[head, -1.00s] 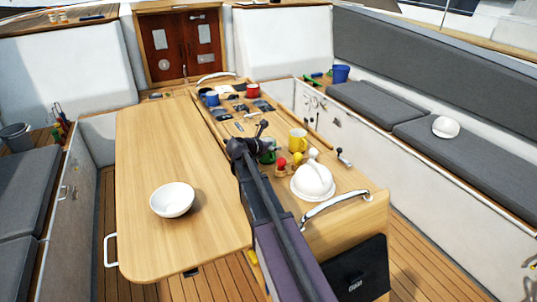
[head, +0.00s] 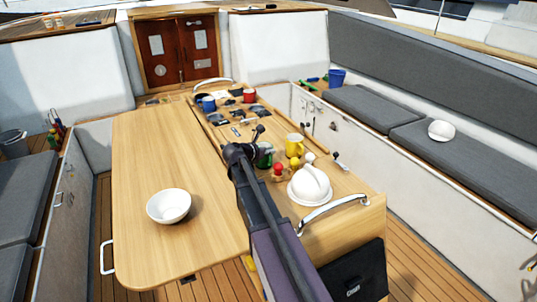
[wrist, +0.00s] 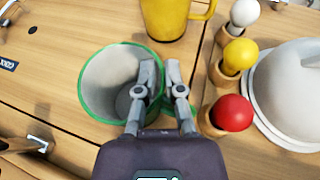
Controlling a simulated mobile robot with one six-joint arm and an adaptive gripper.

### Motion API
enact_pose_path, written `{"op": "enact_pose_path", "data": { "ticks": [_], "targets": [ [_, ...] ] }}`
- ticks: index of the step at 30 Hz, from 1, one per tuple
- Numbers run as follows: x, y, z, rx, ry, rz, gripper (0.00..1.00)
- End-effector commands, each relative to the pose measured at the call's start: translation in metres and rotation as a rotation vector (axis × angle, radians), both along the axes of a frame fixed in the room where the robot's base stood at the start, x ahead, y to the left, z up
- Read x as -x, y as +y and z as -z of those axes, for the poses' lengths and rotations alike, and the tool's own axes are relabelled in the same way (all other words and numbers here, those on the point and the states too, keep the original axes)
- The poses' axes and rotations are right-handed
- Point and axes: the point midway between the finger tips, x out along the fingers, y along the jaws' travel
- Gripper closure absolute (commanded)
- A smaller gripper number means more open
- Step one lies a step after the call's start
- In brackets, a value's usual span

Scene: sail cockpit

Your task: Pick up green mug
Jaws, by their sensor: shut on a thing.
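The green mug (wrist: 92,112) is in the wrist view with its open top toward the camera and its pale inside showing. My gripper (wrist: 160,72) is shut on the mug's right-hand wall, with one finger inside the rim and the other outside. In the head view the green mug (head: 265,157) shows just right of my gripper (head: 240,153), partly hidden by it. I cannot tell whether the mug's base touches the table.
A yellow mug (head: 294,146) stands close behind. Red (wrist: 232,113), yellow (wrist: 240,54) and white (wrist: 244,12) knobs and a white cap (head: 309,186) crowd the right. A white bowl (head: 168,207) sits on the open left table leaf (head: 150,150).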

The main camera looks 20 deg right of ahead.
Motion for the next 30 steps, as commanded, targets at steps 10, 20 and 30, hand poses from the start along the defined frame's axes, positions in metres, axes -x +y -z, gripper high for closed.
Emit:
{"op": "enact_pose_path", "data": {
  "ticks": [10,20,30],
  "targets": [
    [0.000,0.000,-0.014,0.000,0.000,0.000,1.00],
    [0.000,0.001,-0.045,0.000,0.000,-0.001,1.00],
    [0.000,0.001,-0.080,0.000,0.000,-0.001,1.00]
  ]
}}
